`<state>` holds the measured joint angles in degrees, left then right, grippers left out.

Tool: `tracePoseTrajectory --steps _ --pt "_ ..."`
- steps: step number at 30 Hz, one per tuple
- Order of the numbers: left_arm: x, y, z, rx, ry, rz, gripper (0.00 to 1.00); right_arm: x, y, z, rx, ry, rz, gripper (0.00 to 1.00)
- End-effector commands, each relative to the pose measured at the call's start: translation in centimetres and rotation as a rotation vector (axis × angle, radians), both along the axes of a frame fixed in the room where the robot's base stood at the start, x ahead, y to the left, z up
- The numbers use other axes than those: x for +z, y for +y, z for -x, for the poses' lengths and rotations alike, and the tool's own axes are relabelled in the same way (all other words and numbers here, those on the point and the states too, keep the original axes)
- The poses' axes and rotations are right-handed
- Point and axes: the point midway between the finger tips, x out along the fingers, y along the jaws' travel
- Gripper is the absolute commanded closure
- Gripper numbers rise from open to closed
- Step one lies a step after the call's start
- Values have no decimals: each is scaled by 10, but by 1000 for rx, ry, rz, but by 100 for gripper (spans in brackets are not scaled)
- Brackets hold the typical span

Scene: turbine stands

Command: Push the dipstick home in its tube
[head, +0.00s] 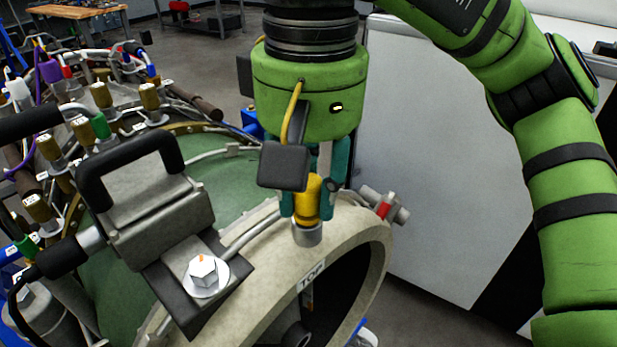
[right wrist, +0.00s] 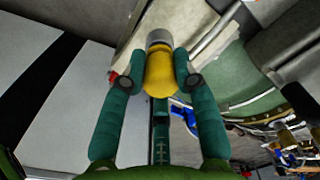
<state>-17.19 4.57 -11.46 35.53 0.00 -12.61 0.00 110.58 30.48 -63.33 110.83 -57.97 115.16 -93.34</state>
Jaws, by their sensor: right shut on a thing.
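The dipstick's yellow handle (head: 308,197) stands over the metal tube mouth (head: 306,235) on top of the pale turbine ring, near the "TOP" label. My right gripper (head: 312,205) comes from above with its teal fingers on both sides of the yellow handle, shut on it. In the right wrist view the yellow handle (right wrist: 159,75) sits between the fingertips (right wrist: 160,80), with the grey tube end (right wrist: 159,40) right beyond it. Handle and tube look close together; I cannot tell if they touch fully. My left gripper is not in view.
A grey block with a black handle (head: 120,165) and a large hex bolt (head: 203,272) stand left of the tube. Several hoses and brass fittings crowd the far left. A red-marked fitting (head: 384,208) sticks out to the right. A white cabinet (head: 430,150) stands behind.

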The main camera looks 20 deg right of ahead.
Motion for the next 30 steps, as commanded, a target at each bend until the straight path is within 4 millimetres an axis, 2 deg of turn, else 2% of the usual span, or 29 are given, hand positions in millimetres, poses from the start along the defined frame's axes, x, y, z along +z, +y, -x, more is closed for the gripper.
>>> tracePoseTrajectory --steps 1,8,9,10,17,19,30 --pt "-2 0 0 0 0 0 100 -8 0 2 8 17 12 100" --pt "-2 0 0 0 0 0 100 -8 0 3 11 19 13 100" --pt "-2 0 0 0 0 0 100 -8 0 3 11 19 13 55" --pt "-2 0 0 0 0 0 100 -8 0 3 11 18 13 43" --pt "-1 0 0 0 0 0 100 -5 0 2 8 12 9 43" --pt "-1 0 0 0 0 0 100 -5 0 2 7 11 8 36" --pt "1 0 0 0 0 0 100 -1 0 1 5 9 7 36"
